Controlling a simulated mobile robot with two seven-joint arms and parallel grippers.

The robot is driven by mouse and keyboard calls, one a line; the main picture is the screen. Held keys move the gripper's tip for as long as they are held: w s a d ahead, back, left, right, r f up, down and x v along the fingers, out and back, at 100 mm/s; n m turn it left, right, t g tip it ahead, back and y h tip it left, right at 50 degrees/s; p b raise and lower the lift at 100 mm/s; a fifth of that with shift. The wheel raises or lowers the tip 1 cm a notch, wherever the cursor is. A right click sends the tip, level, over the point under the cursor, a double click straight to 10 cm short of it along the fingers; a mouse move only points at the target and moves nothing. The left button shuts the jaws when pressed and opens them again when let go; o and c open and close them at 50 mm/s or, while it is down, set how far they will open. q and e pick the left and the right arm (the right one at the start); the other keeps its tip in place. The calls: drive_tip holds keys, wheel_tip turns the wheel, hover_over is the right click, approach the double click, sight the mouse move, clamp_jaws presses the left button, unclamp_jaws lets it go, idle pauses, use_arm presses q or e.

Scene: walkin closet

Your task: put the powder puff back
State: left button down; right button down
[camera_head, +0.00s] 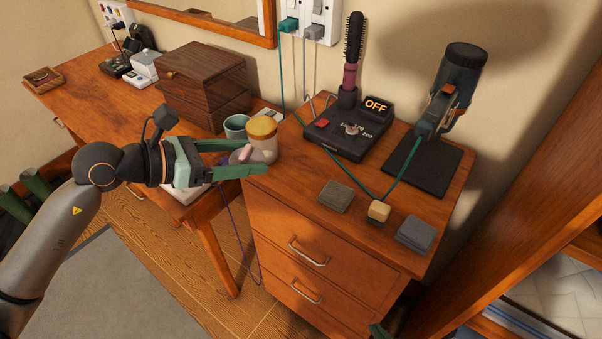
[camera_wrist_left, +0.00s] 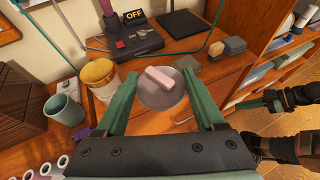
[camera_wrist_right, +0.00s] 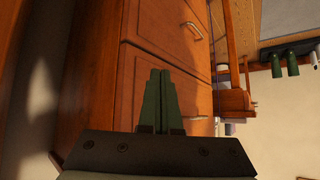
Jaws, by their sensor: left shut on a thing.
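The powder puff is a grey-mauve disc with a pink strap; it shows in the left wrist view (camera_wrist_left: 160,90) and partly in the head view (camera_head: 243,155). My left gripper (camera_head: 250,157) is shut on it, holding it by its edges between the green fingers. The puff is beside a pale jar with a golden-yellow top (camera_head: 262,138), near the corner of the drawer cabinet. The jar also shows left of the puff in the left wrist view (camera_wrist_left: 99,78). My right gripper (camera_wrist_right: 161,72) is shut with its fingers together, empty, in front of the drawer fronts.
A teal cup (camera_head: 236,126) stands beside the jar, near a dark wooden box (camera_head: 202,85). The cabinet top holds a black styling station (camera_head: 345,135), a hair dryer (camera_head: 450,90) on a dark mat, and several small blocks (camera_head: 335,196). A teal cable crosses the cabinet top.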

use_arm(q)
drive_tip(key=w+a+p+x, duration=0.1)
drive_tip(key=x, duration=0.8)
hover_over(300, 177)
drive_tip(key=f, duration=0.5)
drive_tip(key=shift+s+a, duration=0.3)
drive_tip(key=shift+w+d+f, duration=0.25)
drive_tip(key=shift+d+f, duration=0.05)
drive_tip(key=shift+f, duration=1.75)
drive_tip(key=shift+f, duration=0.1)
unclamp_jaws()
